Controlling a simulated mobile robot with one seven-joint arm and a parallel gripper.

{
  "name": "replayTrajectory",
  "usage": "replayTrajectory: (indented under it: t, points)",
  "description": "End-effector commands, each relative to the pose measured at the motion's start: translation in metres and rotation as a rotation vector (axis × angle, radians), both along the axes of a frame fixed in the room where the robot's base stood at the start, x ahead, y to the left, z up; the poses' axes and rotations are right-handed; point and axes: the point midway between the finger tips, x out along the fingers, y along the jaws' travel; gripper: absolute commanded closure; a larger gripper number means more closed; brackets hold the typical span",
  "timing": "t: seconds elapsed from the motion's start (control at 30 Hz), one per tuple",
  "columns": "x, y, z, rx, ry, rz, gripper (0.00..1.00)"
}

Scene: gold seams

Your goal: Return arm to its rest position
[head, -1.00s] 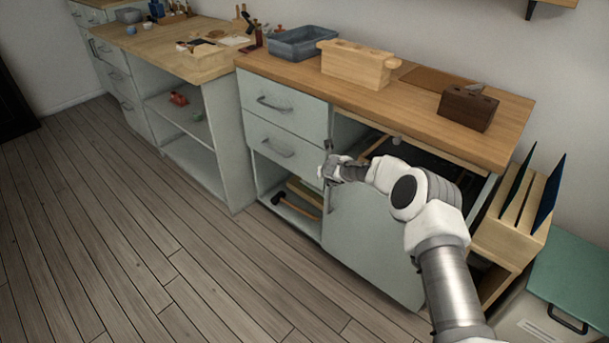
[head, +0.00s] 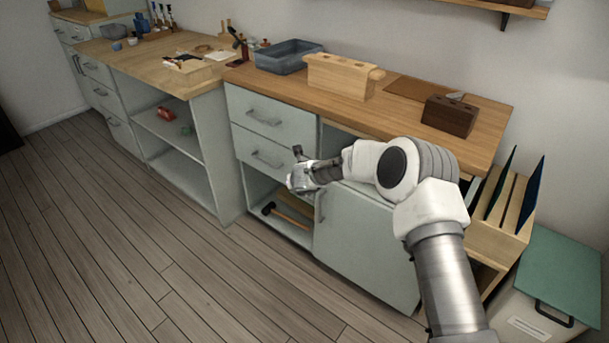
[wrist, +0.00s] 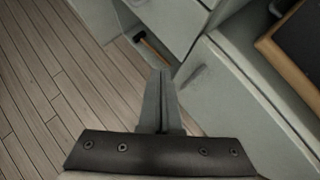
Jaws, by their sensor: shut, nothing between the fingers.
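My gripper (head: 298,153) is in front of the workbench's drawers, left of the cabinet door, with its arm bent across the right of the head view. In the wrist view its fingers (wrist: 162,75) are together and hold nothing. They point toward the floor and the open lower shelf. The arm covers part of the door and the bench's right end.
A pale cabinet door (head: 365,240) stands close to the arm. A hammer (head: 285,216) lies on the low shelf. The bench top (head: 400,112) carries a grey bin (head: 287,58), a wooden block (head: 342,77) and a dark block (head: 450,115). The floor at left is clear.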

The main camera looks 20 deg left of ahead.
Motion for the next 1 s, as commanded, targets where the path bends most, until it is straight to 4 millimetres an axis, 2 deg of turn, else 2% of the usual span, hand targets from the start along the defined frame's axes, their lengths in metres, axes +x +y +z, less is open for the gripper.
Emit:
replayTrajectory:
  t: [0.17,0.27,0.37,0.57,0.7,0.8,1.0]
  points:
    - [-0.002,0.001,0.005,-0.002,-0.005,0.006,1.0]
    - [0.001,-0.001,0.023,-0.02,-0.039,0.052,1.0]
    - [0.005,-0.005,0.059,-0.067,-0.113,0.155,1.0]
    - [-0.001,-0.027,0.148,-0.239,-0.31,0.442,1.0]
    - [-0.017,-0.05,0.201,-0.385,-0.431,0.634,1.0]
    - [-0.033,-0.07,0.234,-0.498,-0.506,0.764,1.0]
    - [-0.074,-0.118,0.285,-0.737,-0.617,1.012,1.0]
